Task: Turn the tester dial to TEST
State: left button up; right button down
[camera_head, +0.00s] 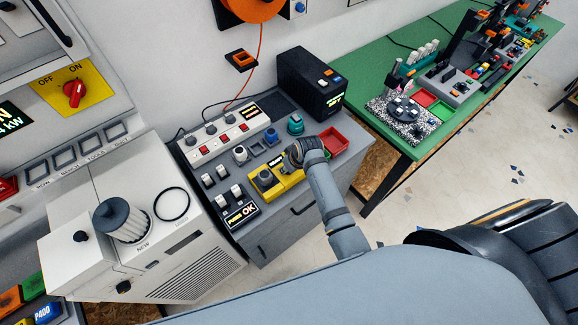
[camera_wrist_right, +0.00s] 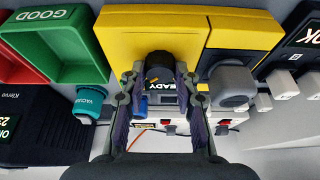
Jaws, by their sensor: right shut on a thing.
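The yellow tester (camera_head: 289,182) stands on the grey cabinet top in the head view and fills the upper middle of the right wrist view (camera_wrist_right: 150,25). Its dark dial (camera_wrist_right: 159,62) sits between the fingertips of my right gripper (camera_wrist_right: 160,80). The gripper is shut on the dial. A small screen reading READY (camera_wrist_right: 172,87) is partly hidden by the fingers. In the head view my right gripper (camera_head: 292,158) covers the dial, so its setting cannot be read there. The dial's position marks are not legible. My left gripper is not in view.
A grey round knob (camera_wrist_right: 231,82) is close beside the right finger. A green GOOD bin (camera_wrist_right: 55,45) and a red bin (camera_head: 335,139) are near the gripper. A black box (camera_head: 310,85), a power strip (camera_head: 228,135) and an OK display (camera_head: 240,214) crowd the cabinet top.

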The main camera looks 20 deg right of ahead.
dwell(0.3)
jog(key=c, duration=1)
grip_release()
jog(key=v, duration=1.2)
